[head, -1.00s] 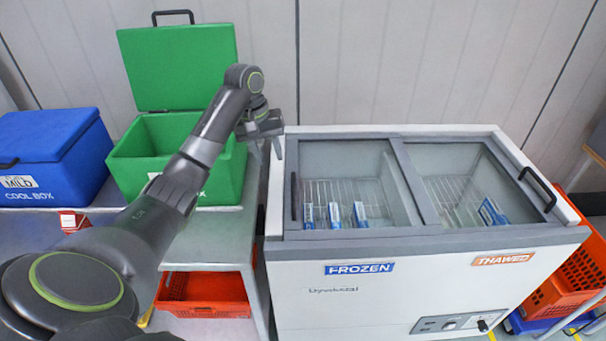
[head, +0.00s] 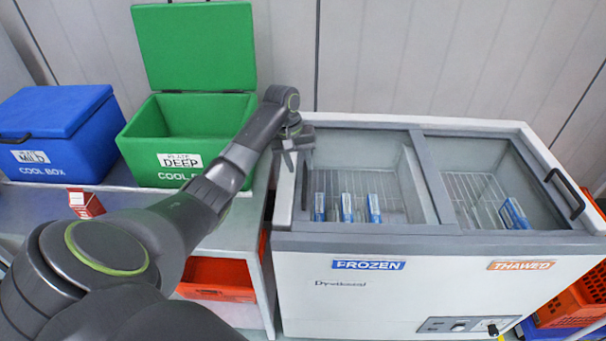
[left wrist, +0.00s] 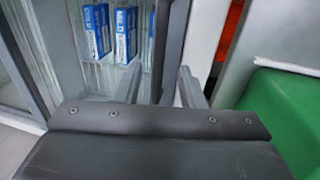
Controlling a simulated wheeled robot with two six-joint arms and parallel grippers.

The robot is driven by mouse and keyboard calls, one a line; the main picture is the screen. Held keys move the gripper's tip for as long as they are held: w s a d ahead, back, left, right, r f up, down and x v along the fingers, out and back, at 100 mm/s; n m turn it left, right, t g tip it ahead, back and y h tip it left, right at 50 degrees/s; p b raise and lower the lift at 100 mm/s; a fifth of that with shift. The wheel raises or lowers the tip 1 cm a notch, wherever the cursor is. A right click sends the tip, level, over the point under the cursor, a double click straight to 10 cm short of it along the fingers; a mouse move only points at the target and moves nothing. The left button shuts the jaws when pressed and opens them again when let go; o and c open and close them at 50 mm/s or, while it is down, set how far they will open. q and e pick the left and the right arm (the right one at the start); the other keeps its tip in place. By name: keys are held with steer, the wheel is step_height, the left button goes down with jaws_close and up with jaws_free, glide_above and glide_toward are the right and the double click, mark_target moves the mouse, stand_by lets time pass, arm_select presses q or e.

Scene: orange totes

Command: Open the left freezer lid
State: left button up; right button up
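The white freezer (head: 345,300) has two sliding glass lids. The left lid (head: 428,180), over the side labelled FROZEN, is shut. Its dark upright handle (head: 305,187) is at the lid's left edge; in the left wrist view the handle (left wrist: 172,45) is a dark bar rising between my finger lines. My left gripper (head: 293,160) is at the freezer's left edge, close to the handle's upper end. In the left wrist view its fingers (left wrist: 160,88) are apart, with nothing clamped; whether they touch the handle is unclear. My right gripper is not in view.
Blue-and-white boxes (head: 347,207) stand inside under the glass. The right lid (head: 500,190) has its handle (head: 566,194) at the right. A green cool box (head: 165,150) with raised lid and a blue cool box (head: 60,150) are on the bench at left. Orange totes (head: 215,275) are below.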

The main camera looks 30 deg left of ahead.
mark_target(304, 180)
arm_select(q)
steer(key=f, duration=0.3)
steer(key=d+f, duration=0.1)
steer(key=f, duration=0.1)
steer(key=shift+w, duration=0.3)
jaws_close()
